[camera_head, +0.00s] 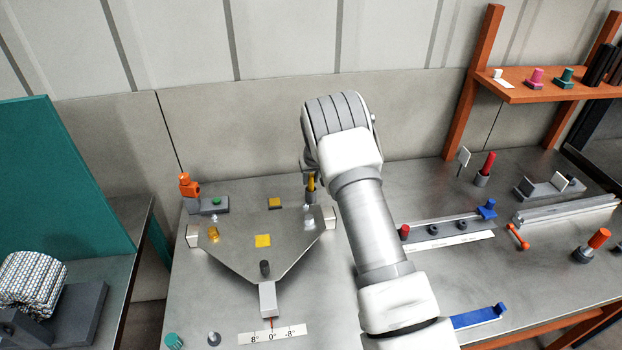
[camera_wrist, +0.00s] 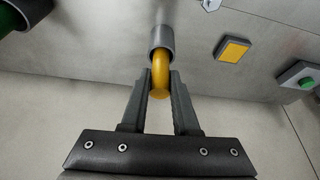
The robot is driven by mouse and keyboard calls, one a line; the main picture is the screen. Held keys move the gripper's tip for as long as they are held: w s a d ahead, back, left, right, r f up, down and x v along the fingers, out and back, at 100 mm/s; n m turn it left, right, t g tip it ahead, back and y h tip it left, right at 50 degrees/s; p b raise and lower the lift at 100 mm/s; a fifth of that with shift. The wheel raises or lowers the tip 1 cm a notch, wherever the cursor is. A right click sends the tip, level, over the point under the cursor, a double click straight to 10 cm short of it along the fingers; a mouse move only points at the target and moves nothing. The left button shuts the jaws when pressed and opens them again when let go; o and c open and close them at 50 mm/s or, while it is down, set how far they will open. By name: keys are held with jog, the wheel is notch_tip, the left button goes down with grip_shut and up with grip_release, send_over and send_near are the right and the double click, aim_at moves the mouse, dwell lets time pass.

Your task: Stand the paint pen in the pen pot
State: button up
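A yellow rod-shaped piece, which looks like the paint pen (camera_wrist: 160,78), stands with its far end inside a grey open cylinder (camera_wrist: 161,37), which looks like the pen pot. The pen's rounded end sticks out. My gripper (camera_wrist: 161,74) has one finger on each side of that end, with no clear gap. In the head view the pen (camera_head: 311,183) is upright at the back right of the metal plate, and my gripper (camera_head: 309,170) comes down over it. My arm hides part of this area. The pen's lower part is hidden in the cylinder.
The metal plate (camera_head: 258,243) bears yellow squares and small pegs. An orange knob (camera_head: 188,185) stands behind it at left. At right are a red-topped holder (camera_head: 486,168), a rail (camera_head: 567,209) and an orange-handled piece (camera_head: 596,241). An orange shelf (camera_head: 530,93) rises at the back right.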

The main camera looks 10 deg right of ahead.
jog(key=o, duration=0.3)
jog(key=shift+o, duration=0.2)
jog(key=shift+r, duration=0.45)
jog(key=s+r, duration=1.2)
jog(key=r, duration=0.3)
jog(key=s+r, duration=1.1)
jog(key=r, duration=0.4)
jog(key=s+r+m+t, duration=0.1)
jog(key=s, duration=2.2)
jog(key=shift+s+r, duration=0.2)
